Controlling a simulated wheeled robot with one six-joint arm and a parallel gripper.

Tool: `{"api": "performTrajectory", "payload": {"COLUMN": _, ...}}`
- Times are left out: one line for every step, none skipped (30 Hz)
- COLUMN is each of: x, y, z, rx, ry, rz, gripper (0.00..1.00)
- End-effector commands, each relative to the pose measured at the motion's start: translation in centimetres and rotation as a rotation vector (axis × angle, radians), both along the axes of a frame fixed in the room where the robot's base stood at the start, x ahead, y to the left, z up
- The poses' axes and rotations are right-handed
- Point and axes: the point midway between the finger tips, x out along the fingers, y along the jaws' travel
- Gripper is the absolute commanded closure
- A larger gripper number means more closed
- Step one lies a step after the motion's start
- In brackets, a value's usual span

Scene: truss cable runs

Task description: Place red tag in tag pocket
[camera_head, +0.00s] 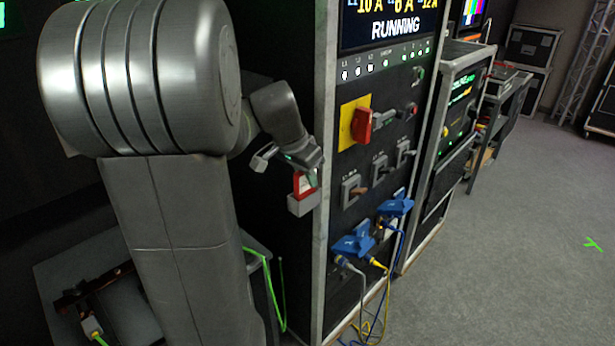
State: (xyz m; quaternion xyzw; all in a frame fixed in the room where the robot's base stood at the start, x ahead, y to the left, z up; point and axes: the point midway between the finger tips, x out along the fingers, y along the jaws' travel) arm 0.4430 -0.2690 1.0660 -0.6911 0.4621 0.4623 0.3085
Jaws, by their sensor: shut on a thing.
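My gripper (311,176) is at the left side of the black power rack, its fingers pointing down. A red tag with a pale edge (303,186) is at the fingertips, and the gripper is shut on it. A small grey open-topped box, which looks like the tag pocket (303,205), is on the rack's side directly below the tag. The tag's lower edge meets the pocket's top in this view. I cannot tell whether it is inside the pocket or just in front of or above it. The fingers partly hide the tag.
The rack front (375,75) carries a red rotary switch (362,126) on a yellow plate, several smaller switches, and blue connectors (353,241) with hanging cables. A lit screen reads RUNNING. More racks stand behind it. Grey floor (500,270) is clear at the right.

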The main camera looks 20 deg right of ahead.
Motion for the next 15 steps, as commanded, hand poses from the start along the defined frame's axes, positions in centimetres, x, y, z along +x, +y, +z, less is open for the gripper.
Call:
{"api": "performTrajectory", "payload": {"x": 0.07, "y": -0.21, "z": -0.33, "rx": 0.000, "ry": 0.002, "rz": -0.001, "gripper": 1.00}}
{"api": "performTrajectory", "payload": {"x": 0.13, "y": -0.30, "z": -0.48, "rx": 0.000, "ry": 0.001, "rz": 0.000, "gripper": 1.00}}
{"api": "performTrajectory", "payload": {"x": 0.15, "y": -0.36, "z": -0.64, "rx": 0.000, "ry": 0.000, "rz": 0.000, "gripper": 1.00}}
{"api": "performTrajectory", "payload": {"x": 0.16, "y": -0.38, "z": -0.71, "rx": 0.000, "ry": 0.000, "rz": 0.000, "gripper": 1.00}}
{"api": "performTrajectory", "payload": {"x": 0.17, "y": -0.38, "z": -0.72, "rx": -0.001, "ry": 0.000, "rz": 0.000, "gripper": 1.00}}
{"api": "performTrajectory", "payload": {"x": 0.17, "y": -0.37, "z": -0.73, "rx": -0.001, "ry": -0.001, "rz": 0.000, "gripper": 1.00}}
{"api": "performTrajectory", "payload": {"x": 0.17, "y": -0.37, "z": -0.73, "rx": -0.001, "ry": -0.001, "rz": 0.000, "gripper": 1.00}}
{"api": "performTrajectory", "payload": {"x": 0.17, "y": -0.37, "z": -0.73, "rx": -0.001, "ry": -0.001, "rz": 0.000, "gripper": 1.00}}
{"api": "performTrajectory", "payload": {"x": 0.17, "y": -0.37, "z": -0.73, "rx": -0.001, "ry": -0.001, "rz": 0.000, "gripper": 1.00}}
{"api": "performTrajectory", "payload": {"x": 0.17, "y": -0.37, "z": -0.75, "rx": -0.001, "ry": -0.001, "rz": 0.000, "gripper": 1.00}}
{"api": "performTrajectory", "payload": {"x": 0.17, "y": -0.37, "z": -0.82, "rx": -0.001, "ry": -0.001, "rz": 0.000, "gripper": 1.00}}
{"api": "performTrajectory", "payload": {"x": 0.17, "y": -0.37, "z": -0.98, "rx": -0.001, "ry": -0.001, "rz": 0.000, "gripper": 1.00}}
{"api": "performTrajectory", "payload": {"x": 0.17, "y": -0.37, "z": -1.11, "rx": -0.001, "ry": -0.001, "rz": 0.000, "gripper": 1.00}}
{"api": "performTrajectory", "payload": {"x": 0.17, "y": -0.36, "z": -1.22, "rx": -0.001, "ry": -0.001, "rz": 0.000, "gripper": 1.00}}
{"api": "performTrajectory", "payload": {"x": 0.17, "y": -0.36, "z": -1.08, "rx": -0.001, "ry": -0.001, "rz": 0.000, "gripper": 0.78}}
